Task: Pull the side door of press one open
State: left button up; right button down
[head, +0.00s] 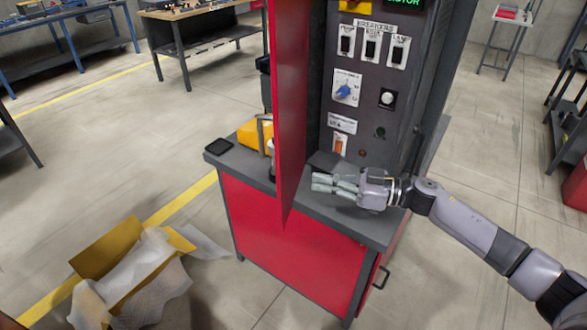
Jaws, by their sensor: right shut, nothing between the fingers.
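A dark grey machine cabinet (375,85) stands on a red base (290,240) with a grey top. A tall red door panel (290,95) stands swung out from the cabinet's left side, seen at a steep angle. No label naming press one is readable. My right gripper (322,183) is shut and empty, just right of the door's lower part and in front of the cabinet face, above the grey top. I cannot tell whether it touches the door. My left gripper is not in view.
A yellow object (250,133) and a black tray (218,146) sit on the top's left. An open carton (125,265) with wrapping lies on the floor. Benches stand behind.

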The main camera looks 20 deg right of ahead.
aim_at(281, 174)
jog(key=p+x, duration=0.2)
jog(key=x, duration=0.4)
jog(key=shift+w+a+r, duration=0.1)
jog(key=shift+w+a, duration=0.1)
jog(key=shift+a, duration=0.05)
jog(key=shift+w+a, duration=0.15)
jog(key=shift+a, duration=0.05)
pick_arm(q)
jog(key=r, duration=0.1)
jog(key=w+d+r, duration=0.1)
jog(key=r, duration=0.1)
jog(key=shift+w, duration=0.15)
